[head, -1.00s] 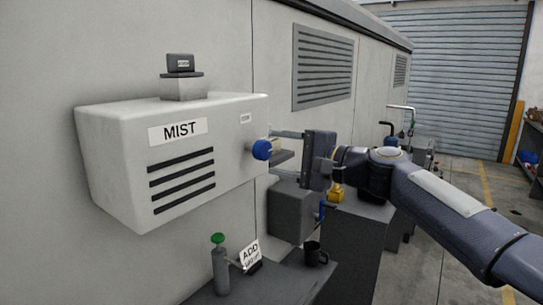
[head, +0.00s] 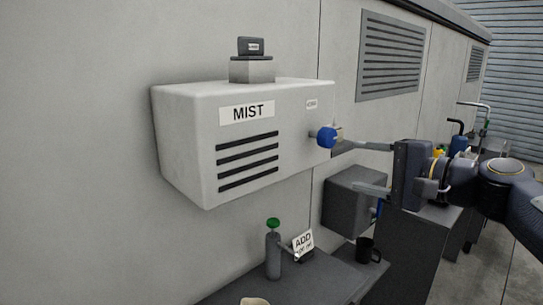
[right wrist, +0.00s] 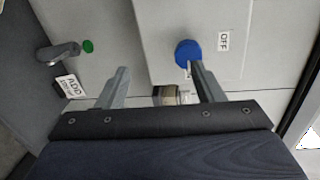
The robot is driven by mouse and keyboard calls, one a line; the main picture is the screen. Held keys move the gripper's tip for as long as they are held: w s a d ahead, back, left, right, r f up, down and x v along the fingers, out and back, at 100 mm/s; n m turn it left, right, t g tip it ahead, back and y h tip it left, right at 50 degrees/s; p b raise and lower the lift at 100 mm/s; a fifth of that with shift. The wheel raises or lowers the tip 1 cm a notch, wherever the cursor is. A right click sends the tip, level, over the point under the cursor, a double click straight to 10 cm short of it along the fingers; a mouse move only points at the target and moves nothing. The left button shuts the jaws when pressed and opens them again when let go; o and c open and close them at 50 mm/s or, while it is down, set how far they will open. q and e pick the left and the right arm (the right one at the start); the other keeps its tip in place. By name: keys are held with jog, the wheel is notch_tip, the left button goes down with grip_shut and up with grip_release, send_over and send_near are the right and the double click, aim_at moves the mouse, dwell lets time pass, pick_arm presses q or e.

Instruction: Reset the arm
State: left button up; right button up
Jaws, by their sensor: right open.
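My right gripper (head: 350,168) is open, with nothing between its fingers. It is at the right end of the white MIST box (head: 180,140), beside and mostly below the blue knob (head: 327,138). Its upper fingertip is close to the knob; I cannot tell if they touch. In the right wrist view, the two fingers of the gripper (right wrist: 160,70) stand apart, and the right fingertip overlaps the lower edge of the blue knob (right wrist: 187,52). An OFF label (right wrist: 223,41) is beside the knob. My left gripper is not in view.
A dark grey box (head: 350,203) is on the wall below my right gripper. On the grey bench (head: 300,283) stand a green-topped bottle (head: 273,250), an ADD sign (head: 303,242) and a black mug (head: 368,250). A dark block (head: 251,47) sits atop the MIST box.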

jog(key=s+f+n+g+h+p, duration=0.1)
jog(key=s+f+n+g+h, duration=0.2)
jog(key=s+f, duration=1)
jog(key=s+a+f+n+g+h, duration=0.1)
jog(key=s+f+n+g+h, duration=0.2)
jog(key=s+f, duration=0.9)
notch_tip(320, 180, down, 4)
jog(key=n+g, duration=0.1)
jog(key=n, duration=0.2)
jog(key=shift+s+a+h+p, duration=0.25)
jog(key=shift+s+h+p, duration=0.05)
jog(key=shift+s+p, duration=0.1)
